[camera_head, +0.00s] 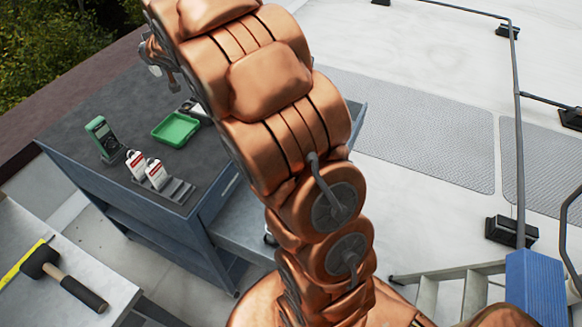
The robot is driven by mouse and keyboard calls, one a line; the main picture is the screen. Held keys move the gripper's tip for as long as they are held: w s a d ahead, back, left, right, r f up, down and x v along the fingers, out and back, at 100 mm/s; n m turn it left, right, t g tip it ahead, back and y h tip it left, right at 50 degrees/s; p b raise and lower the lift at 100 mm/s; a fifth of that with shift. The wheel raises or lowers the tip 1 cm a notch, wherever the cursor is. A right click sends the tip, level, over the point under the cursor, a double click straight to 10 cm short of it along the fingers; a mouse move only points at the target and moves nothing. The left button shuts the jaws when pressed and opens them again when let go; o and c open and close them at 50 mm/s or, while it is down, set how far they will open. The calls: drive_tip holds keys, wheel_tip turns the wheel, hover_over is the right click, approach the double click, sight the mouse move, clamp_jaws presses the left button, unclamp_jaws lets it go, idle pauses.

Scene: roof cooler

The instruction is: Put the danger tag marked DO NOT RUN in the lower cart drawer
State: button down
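Two white tags with red bands, one (136,164) on the left and one (156,173) on the right, stand in a grey slotted rack (178,190) on the cart top. Their print is too small to read, so I cannot tell which says DO NOT RUN. The blue cart (192,232) has a drawer front with a pale handle (230,186). Below it a light grey surface (243,228) juts out, perhaps an open lower drawer, partly hidden by my arm. My gripper (160,65) shows only partly at the upper left, above the cart's far side; its fingers are unclear.
A green tray (176,129) and a green-cased meter (102,136) are on the cart top. A mallet (62,277) lies on a pale bench at the lower left. Steps (455,290) stand at the lower right.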

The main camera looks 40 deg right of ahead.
drive_tip(key=s+d+f+m+g+h+b, duration=0.4)
drive_tip(key=d+f+b, duration=0.6)
drive_tip(key=d, duration=0.6)
drive_tip(key=s+d+f+m+g+h+b, duration=0.2)
drive_tip(key=s+d+f+m+h+b, duration=0.25)
drive_tip(key=d+f+b, duration=0.95)
drive_tip(key=s+d+f+m+g+h+b, duration=0.35)
drive_tip(key=d+f+m, duration=0.4)
drive_tip(key=d, duration=1.15)
drive_tip(key=s+d+f+m+g+h+b, duration=0.15)
drive_tip(key=s+d+f+g+b, duration=0.25)
drive_tip(key=s+d+f+b, duration=0.6)
drive_tip(key=shift+m, duration=0.25)
drive_tip(key=shift+w+a+f, duration=0.1)
drive_tip(key=shift+f, duration=5.25)
drive_tip(key=shift+f+b, duration=0.25)
drive_tip(key=shift+b, duration=0.2)
drive_tip(key=c, duration=1.1)
unclamp_jaws()
drive_tip(key=shift+c, duration=0.2)
drive_tip(key=shift+y, duration=0.25)
drive_tip(key=shift+r, duration=0.2)
